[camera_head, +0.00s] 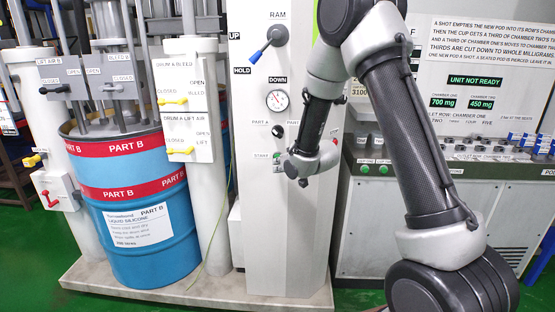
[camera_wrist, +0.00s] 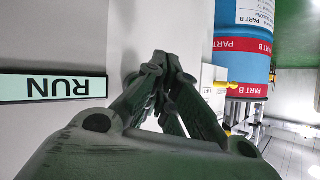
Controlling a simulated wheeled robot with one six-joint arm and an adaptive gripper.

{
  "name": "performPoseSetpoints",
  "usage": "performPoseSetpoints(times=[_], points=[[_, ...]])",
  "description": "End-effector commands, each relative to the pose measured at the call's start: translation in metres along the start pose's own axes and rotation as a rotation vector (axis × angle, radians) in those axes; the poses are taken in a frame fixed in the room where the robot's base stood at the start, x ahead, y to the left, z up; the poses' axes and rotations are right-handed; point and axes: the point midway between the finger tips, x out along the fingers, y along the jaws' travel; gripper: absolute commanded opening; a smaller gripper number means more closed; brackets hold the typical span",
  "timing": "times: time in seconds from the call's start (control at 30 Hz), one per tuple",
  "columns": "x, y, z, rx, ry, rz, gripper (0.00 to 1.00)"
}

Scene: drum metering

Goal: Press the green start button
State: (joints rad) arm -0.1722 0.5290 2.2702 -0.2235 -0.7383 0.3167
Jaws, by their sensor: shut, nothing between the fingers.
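A small green button (camera_head: 277,155) sits beside the START label (camera_head: 262,155) on the tall pale panel (camera_head: 260,215), partly crowded by my wrist in the head view. In the wrist view my gripper (camera_wrist: 158,62) is shut and empty. Its fingertips are at or very near the pale panel face; I cannot tell if they touch. A RUN label (camera_wrist: 53,87) shows upside down to the left of the fingers. The green button is not visible in the wrist view.
A black selector knob (camera_head: 278,132), a gauge (camera_head: 277,100) and a blue-handled RAM lever (camera_head: 268,44) are above on the panel. A blue PART B drum (camera_head: 140,190) stands left. A cabinet with displays reading UNIT NOT READY (camera_head: 475,81) stands right.

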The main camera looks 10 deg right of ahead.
Motion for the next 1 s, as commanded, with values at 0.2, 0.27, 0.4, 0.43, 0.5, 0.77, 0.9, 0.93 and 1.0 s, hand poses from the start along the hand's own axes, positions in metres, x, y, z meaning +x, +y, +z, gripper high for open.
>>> performPoseSetpoints(times=[0.2, 0.27, 0.4, 0.43, 0.5, 0.77, 0.9, 0.93, 1.0], points=[[-0.001, 0.000, 0.000, 0.000, 0.000, 0.000, 0.00], [-0.001, 0.000, 0.000, 0.000, 0.000, 0.000, 0.00], [-0.006, -0.004, 0.004, 0.000, 0.000, 0.000, 0.00], [-0.008, -0.006, 0.005, 0.000, 0.000, 0.000, 0.00], [-0.013, -0.010, 0.009, -0.001, 0.000, -0.001, 0.00], [-0.030, -0.022, 0.022, 0.000, 0.001, -0.001, 0.00], [-0.035, -0.025, 0.025, -0.001, 0.000, 0.000, 0.00], [-0.035, -0.026, 0.026, -0.001, 0.000, 0.000, 0.00], [-0.035, -0.026, 0.026, -0.001, 0.000, 0.000, 0.00]])
